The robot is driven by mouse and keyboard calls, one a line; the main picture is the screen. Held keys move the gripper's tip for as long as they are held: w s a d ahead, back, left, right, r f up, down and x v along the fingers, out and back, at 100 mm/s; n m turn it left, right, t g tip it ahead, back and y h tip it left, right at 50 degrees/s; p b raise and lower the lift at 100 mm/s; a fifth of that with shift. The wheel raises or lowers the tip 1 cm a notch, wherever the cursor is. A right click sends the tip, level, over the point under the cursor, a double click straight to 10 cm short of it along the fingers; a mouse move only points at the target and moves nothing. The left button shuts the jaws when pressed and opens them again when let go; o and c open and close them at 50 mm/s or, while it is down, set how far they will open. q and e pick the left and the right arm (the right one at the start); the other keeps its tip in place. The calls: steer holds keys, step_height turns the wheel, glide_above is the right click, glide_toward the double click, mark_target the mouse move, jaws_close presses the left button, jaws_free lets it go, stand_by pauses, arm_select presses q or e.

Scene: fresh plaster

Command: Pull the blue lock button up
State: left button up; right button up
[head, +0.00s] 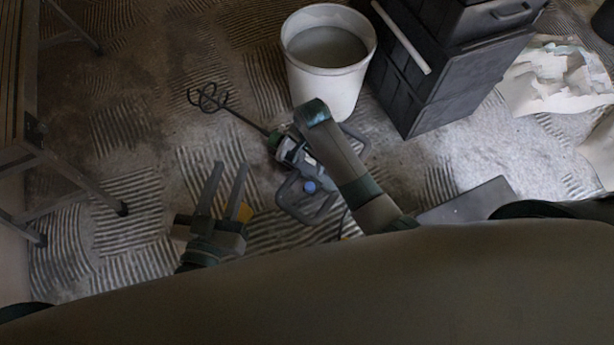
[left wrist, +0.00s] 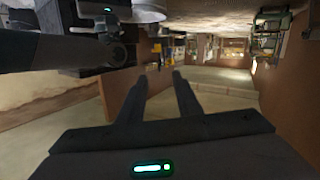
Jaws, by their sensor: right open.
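The blue lock button (head: 310,187) is a small round spot on the mixer (head: 283,197), which lies on the floor with a dark handle frame and a paddle. My left gripper (head: 228,168) is open and empty, left of the mixer and apart from it. Its two spread fingers also show in the left wrist view (left wrist: 159,78). My right arm reaches over the mixer beside the button and covers part of its body. My right gripper's housing with a green light appears at the top of the left wrist view (left wrist: 106,9); its fingers are hidden.
A white bucket (head: 335,84) with grey contents stands beyond the mixer. Dark stacked toolboxes (head: 412,88) stand right of it, and torn pale sheets (head: 555,80) lie further right. A metal-legged trestle (head: 65,170) stands at left. The ridged floor between trestle and mixer is mostly clear.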

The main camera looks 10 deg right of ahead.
arm_select(q)
steer(key=shift+s+r, duration=0.1)
steer(key=shift+r, duration=0.15)
arm_select(e)
steer(key=shift+r, duration=0.2)
steer(key=shift+f, duration=0.2)
